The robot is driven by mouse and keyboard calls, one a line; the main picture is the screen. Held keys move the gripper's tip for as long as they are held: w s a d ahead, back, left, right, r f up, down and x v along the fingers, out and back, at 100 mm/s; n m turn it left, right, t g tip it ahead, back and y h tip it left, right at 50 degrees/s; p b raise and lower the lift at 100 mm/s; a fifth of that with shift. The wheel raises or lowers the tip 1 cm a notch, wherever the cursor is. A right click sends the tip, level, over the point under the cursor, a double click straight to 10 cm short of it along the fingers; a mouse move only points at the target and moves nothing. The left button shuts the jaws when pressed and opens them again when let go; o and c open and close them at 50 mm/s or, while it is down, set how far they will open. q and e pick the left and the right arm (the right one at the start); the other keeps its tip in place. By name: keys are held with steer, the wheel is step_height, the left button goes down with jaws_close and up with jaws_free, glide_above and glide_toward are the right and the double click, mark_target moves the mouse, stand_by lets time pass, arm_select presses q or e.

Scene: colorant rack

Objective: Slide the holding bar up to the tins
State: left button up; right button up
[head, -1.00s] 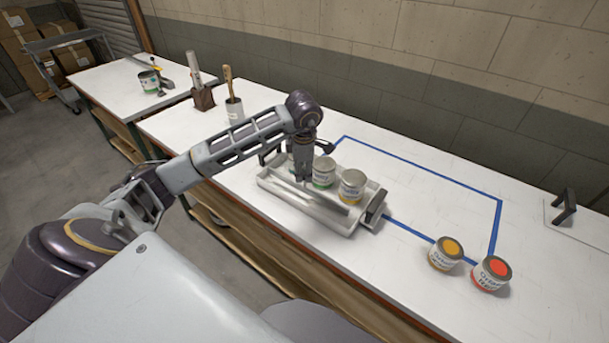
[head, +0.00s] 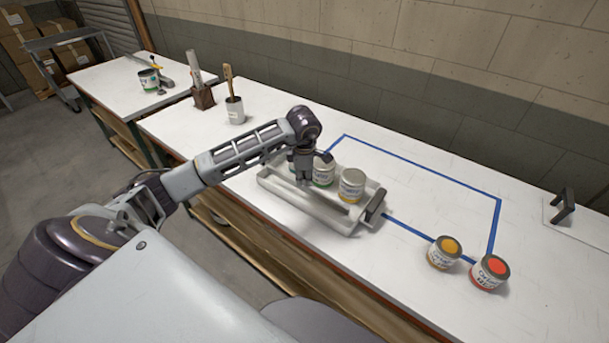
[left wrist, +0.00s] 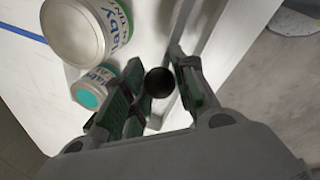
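The white tray (head: 345,229) stands on the bench with a row of tins along its far side. A tin with a green label (head: 323,172) and a yellow-labelled tin (head: 352,186) show clearly; another is mostly hidden behind my left gripper (head: 303,180). Two tins (left wrist: 75,30) (left wrist: 92,92) stand beside the fingers. My right gripper is not in view.
A blue tape outline (head: 430,172) marks the bench behind the tray. An orange-yellow tin (head: 444,253) and a red tin (head: 489,272) stand to the right. A brush pot (head: 235,110) stands at the back left. The tray has a dark end handle (head: 376,205).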

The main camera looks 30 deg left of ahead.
mark_target(317, 178)
arm_select(q)
jaws_close()
steer(key=shift+w, duration=0.15)
steer(key=shift+w+d+b, duration=0.2)
steer(key=shift+w+b, duration=1.05)
steer(key=shift+w, duration=1.4)
steer(key=o, duration=0.6)
jaws_free()
steer(key=shift+r, duration=0.1)
